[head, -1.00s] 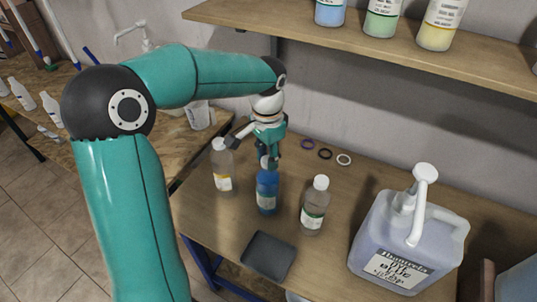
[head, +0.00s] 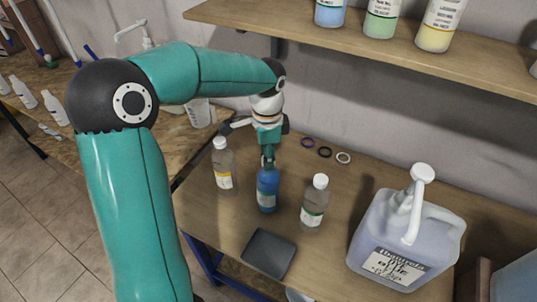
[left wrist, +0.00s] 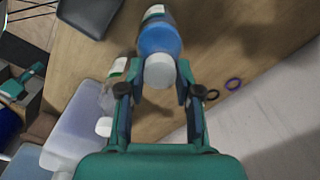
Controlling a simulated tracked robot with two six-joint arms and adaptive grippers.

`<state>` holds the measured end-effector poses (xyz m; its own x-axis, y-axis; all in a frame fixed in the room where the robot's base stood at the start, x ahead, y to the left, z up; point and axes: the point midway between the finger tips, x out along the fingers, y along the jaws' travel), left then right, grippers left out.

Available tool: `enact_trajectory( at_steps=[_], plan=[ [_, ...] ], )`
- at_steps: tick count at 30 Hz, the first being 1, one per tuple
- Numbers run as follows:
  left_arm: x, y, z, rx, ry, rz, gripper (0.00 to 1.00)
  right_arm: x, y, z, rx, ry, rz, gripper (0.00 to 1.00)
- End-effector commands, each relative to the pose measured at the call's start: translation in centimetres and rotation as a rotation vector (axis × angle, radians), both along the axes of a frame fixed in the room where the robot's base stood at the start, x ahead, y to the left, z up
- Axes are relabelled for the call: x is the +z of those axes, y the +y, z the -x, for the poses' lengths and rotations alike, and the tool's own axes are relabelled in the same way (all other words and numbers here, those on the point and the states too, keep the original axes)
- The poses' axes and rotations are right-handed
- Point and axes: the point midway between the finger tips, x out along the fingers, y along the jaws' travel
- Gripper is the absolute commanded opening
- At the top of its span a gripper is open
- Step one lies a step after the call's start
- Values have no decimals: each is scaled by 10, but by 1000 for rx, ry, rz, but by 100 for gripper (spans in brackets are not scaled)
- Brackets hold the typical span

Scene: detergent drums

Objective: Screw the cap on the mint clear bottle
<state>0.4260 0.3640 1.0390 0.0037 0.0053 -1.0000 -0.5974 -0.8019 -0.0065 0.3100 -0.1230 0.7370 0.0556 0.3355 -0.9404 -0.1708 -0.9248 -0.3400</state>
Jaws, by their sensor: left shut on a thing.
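A clear bottle with a green label (head: 313,203) stands upright on the bench with a white cap (head: 321,181) on top; it looks like the mint one. To its left stands a blue bottle (head: 267,194). My left gripper (head: 268,158) points down over the blue bottle, its fingers shut at that bottle's neck. In the left wrist view a white cap (left wrist: 159,71) sits between the fingers, over the blue bottle (left wrist: 158,36). Whether this cap is fully seated cannot be told. The clear bottle's white cap (left wrist: 104,127) shows beside the left finger. My right gripper is not in view.
A dark tray (head: 268,254) lies in front. A large pump jug (head: 405,240) stands right. Several rings, one purple (head: 307,142), lie behind. A shelf (head: 400,45) hangs above.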

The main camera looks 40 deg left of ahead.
Motion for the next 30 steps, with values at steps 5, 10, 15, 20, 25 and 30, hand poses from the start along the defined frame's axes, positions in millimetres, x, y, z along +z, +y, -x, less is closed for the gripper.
enact_trajectory(
  at_steps=[5, 10, 15, 20, 25, 30],
  plan=[
    [-2, 0, 2, -34, 8, 2, 0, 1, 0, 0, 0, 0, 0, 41],
    [0, 0, 1, -235, 8, 3, 0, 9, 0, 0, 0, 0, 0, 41],
    [-2, 0, 1, -441, 10, 3, 0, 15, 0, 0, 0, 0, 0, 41],
    [-3, 0, 1, -502, 8, 3, 0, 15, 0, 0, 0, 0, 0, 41],
    [-3, 0, 1, -501, 8, 3, 35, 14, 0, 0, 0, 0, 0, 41],
    [-2, 0, 0, -499, 6, 2, 48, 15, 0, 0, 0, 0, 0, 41]
  ],
)
